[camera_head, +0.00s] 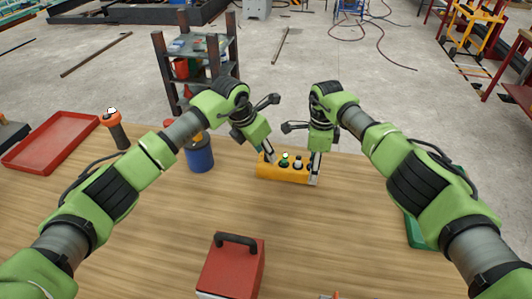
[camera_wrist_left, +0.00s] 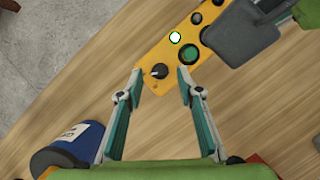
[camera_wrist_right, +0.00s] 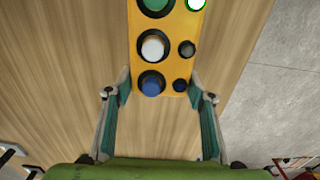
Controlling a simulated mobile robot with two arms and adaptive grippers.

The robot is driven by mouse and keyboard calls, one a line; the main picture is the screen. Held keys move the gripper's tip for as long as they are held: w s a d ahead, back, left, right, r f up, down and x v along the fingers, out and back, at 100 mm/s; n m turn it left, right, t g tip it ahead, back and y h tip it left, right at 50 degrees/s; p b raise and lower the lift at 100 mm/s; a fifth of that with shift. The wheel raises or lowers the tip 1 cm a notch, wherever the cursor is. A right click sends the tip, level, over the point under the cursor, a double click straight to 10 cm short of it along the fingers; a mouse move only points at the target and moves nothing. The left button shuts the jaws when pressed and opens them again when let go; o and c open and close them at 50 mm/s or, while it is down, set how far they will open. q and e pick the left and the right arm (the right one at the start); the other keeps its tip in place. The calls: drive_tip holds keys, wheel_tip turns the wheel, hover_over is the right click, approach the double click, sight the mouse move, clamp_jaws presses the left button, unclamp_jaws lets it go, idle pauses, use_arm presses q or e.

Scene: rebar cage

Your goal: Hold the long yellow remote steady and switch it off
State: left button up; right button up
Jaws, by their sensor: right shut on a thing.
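The long yellow remote (camera_head: 284,173) lies on the wooden table. Its black rotary knob (camera_wrist_left: 158,71), with a white pointer mark, is at one end. A green button (camera_wrist_left: 188,53) and a lit indicator (camera_wrist_left: 175,38) sit near it. White (camera_wrist_right: 153,46) and blue (camera_wrist_right: 151,84) buttons are toward the other end. My right gripper (camera_wrist_right: 160,88) is shut across that blue-button end, one finger on each side. My left gripper (camera_wrist_left: 158,76) is open at the knob end, with the knob showing between its fingertips; whether they touch it cannot be told.
A blue can (camera_head: 199,154) and an orange-black tool (camera_head: 116,128) stand left of the remote. A red tray (camera_head: 50,142) lies at the far left. A red box with a black handle (camera_head: 232,268) is at the front. The tabletop between it and the remote is clear.

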use_arm(q)
drive_tip(key=shift+x, duration=0.75)
clamp_jaws()
drive_tip(key=n+y, duration=0.1)
drive_tip(key=n, duration=0.2)
drive_tip(key=shift+d+n+t, duration=0.15)
drive_tip(key=shift+n+t, duration=0.15)
drive_tip(key=shift+t, duration=0.1)
drive_tip(key=shift+s+d+n+y, duration=0.15)
drive_tip(key=shift+n+y, duration=0.55)
drive_tip(key=shift+n, duration=1.1)
